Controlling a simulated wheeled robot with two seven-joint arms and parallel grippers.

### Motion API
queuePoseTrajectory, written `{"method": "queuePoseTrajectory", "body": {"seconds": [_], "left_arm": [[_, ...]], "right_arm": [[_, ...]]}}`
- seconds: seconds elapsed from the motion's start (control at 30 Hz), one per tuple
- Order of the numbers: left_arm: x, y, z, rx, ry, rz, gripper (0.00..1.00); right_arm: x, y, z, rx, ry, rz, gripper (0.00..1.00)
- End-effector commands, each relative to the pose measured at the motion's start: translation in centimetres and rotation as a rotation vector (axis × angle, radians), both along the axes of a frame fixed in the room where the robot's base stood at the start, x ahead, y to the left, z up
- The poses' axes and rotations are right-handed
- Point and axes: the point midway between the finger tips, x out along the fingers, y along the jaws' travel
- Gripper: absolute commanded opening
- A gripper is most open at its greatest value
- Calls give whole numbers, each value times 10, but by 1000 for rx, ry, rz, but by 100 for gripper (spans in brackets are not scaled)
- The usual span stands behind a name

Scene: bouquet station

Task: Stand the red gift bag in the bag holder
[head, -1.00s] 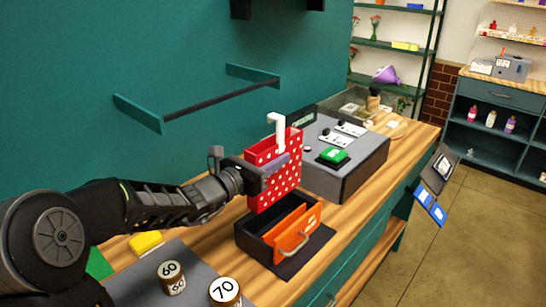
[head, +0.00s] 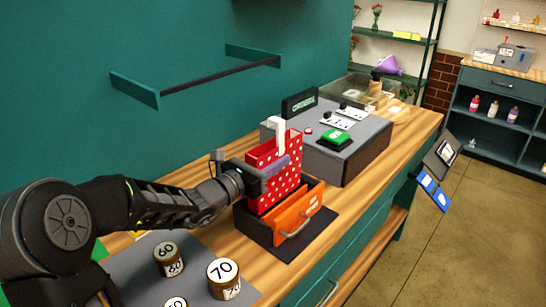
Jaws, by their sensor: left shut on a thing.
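The red gift bag (head: 284,188) has white dots and a white hooked piece at its top. My left gripper (head: 268,178) is shut on its left side, and the bag stands about upright. The bag holder (head: 253,222) is a black open box with an orange front panel (head: 296,213) and a grey handle, on a dark mat. The lower part of the bag is inside the holder's opening, behind the orange panel. Its bottom edge is hidden, so I cannot tell whether it touches the holder floor. My right gripper is not in view.
A grey station (head: 350,155) with a green-topped device (head: 335,139) stands close behind the holder. Cylinders marked 60 (head: 168,257) and 70 (head: 223,278) stand on a grey mat at the front. A teal rail bracket (head: 135,90) is on the wall above.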

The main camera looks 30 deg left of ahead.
Motion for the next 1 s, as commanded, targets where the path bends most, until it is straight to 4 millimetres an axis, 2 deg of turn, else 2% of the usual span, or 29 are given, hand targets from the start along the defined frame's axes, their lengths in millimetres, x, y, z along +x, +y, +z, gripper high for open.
{"method": "queuePoseTrajectory", "body": {"seconds": [0.5, 1.0], "left_arm": [[0, 0, -41, 1, -1, -1, 0], [0, 0, -49, 1, -1, -1, 0]], "right_arm": [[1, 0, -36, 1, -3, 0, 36], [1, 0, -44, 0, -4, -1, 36]]}}
